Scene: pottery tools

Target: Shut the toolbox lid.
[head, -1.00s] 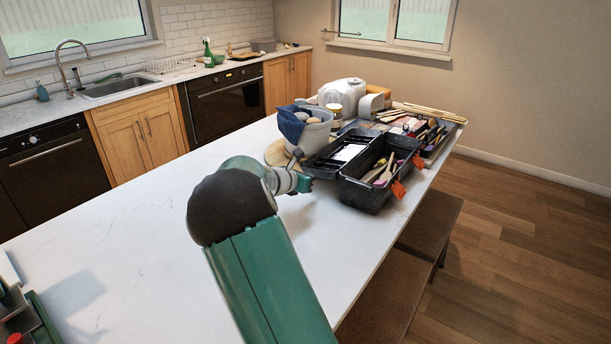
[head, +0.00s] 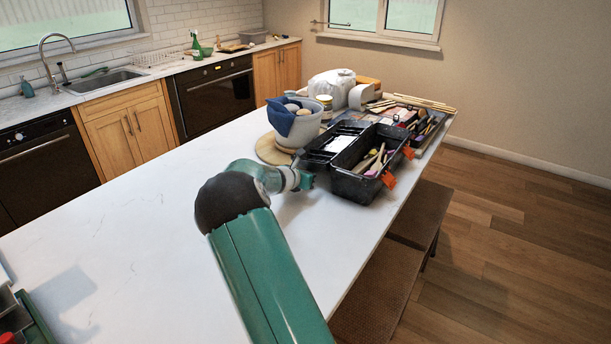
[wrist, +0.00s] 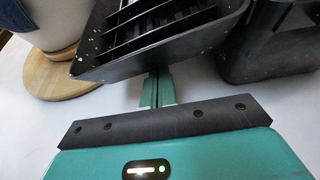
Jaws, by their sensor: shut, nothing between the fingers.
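The black toolbox (head: 350,184) stands on the white countertop with its lid (head: 318,160) folded open to the left. The box holds wooden-handled tools and orange tags hang at its right end. My gripper (head: 308,181) is shut and empty, close to the lid's near edge. In the wrist view the closed fingers (wrist: 157,90) reach to the near edge of the lid (wrist: 205,38), and their tips are partly hidden by it. I cannot tell whether they touch it. The box body (wrist: 260,65) is to the right of the fingers.
A white bucket (head: 297,130) with a blue cloth stands on a round wooden board (head: 268,152) left of the lid. Several pottery tools and a white bag (head: 331,84) lie behind the toolbox. The countertop (head: 130,230) on the left is mostly clear.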

